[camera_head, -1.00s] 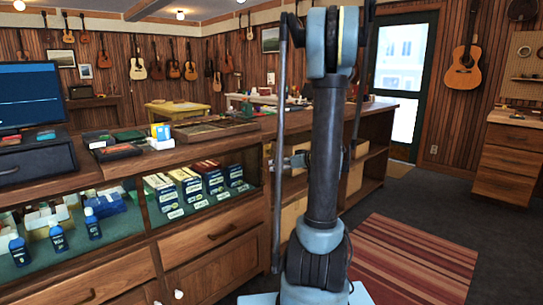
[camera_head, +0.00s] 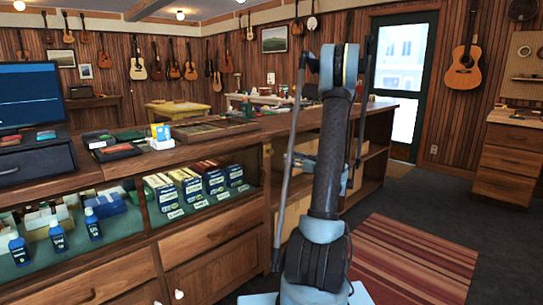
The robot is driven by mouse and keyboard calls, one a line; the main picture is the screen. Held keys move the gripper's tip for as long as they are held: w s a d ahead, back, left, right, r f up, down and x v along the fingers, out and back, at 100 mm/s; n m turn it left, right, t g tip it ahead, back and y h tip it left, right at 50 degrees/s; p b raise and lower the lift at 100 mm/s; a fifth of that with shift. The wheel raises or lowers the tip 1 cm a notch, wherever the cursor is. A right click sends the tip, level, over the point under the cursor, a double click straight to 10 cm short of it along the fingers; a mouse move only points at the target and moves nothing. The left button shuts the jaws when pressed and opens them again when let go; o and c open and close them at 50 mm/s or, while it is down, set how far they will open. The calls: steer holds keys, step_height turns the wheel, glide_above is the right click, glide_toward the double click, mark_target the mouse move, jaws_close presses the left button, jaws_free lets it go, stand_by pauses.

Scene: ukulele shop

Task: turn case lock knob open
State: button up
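The glass-fronted display case (camera_head: 150,215) is built into the wooden counter at the left and holds boxes and bottles. A small brass-coloured piece (camera_head: 267,150) shows on its right end post, just under the countertop; it may be the lock knob, but it is too small to tell how it is turned. My arm stands upright in the middle of the view. Part of what seems to be my gripper (camera_head: 300,160) shows just right of the brass piece, apart from it in the picture. My arm hides the rest, including the fingertips.
The countertop (camera_head: 220,143) carries a monitor (camera_head: 29,95), small boxes and a wooden tray (camera_head: 215,127). Drawers with handles lie below the case. Open shelves (camera_head: 375,160) are behind my arm. A striped rug (camera_head: 410,260) and clear dark floor are at the right.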

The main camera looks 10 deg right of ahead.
mark_target(271, 152)
steer(key=x, duration=1.4)
steer(key=shift+w, duration=0.1)
